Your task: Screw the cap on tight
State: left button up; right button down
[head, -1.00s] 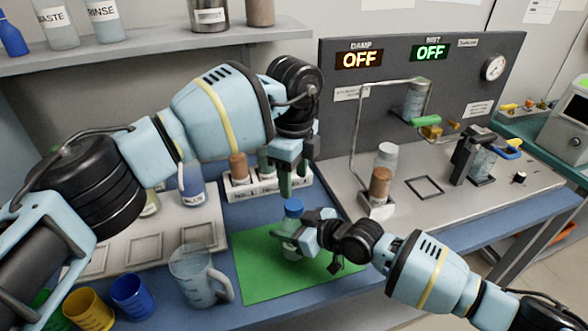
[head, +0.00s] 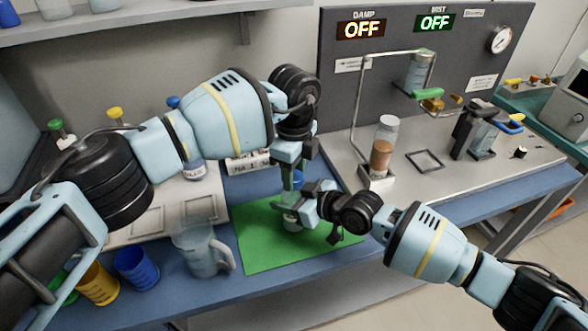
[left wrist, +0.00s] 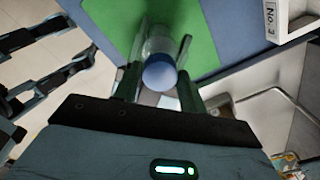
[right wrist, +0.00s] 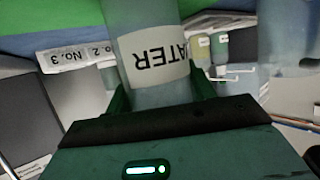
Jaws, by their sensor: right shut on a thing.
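A clear bottle (head: 291,223) with a blue cap (head: 298,179) on its top stands upright over the green mat (head: 262,256). My right gripper (head: 302,211) is shut on the bottle's body from the right; the right wrist view shows the bottle (right wrist: 155,65) between its fingers, with a label ending in "ATER". My left gripper (head: 292,185) points down from above at the cap. In the left wrist view its fingers (left wrist: 160,82) stand open on either side of the blue cap (left wrist: 159,74). How tightly the cap sits cannot be told.
A clear jug (head: 200,252) stands left of the mat, with blue (head: 136,267) and yellow (head: 97,284) cups beside it. A rack is partly hidden behind my left arm. A brown-filled vial (head: 382,150) stands on the apparatus at right. The mat's front is clear.

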pick_arm(q)
jog(key=c, duration=0.8)
jog(key=m, duration=0.6)
jog(key=shift+m, duration=0.3)
jog(key=o, duration=1.1)
jog(key=shift+r, duration=0.1)
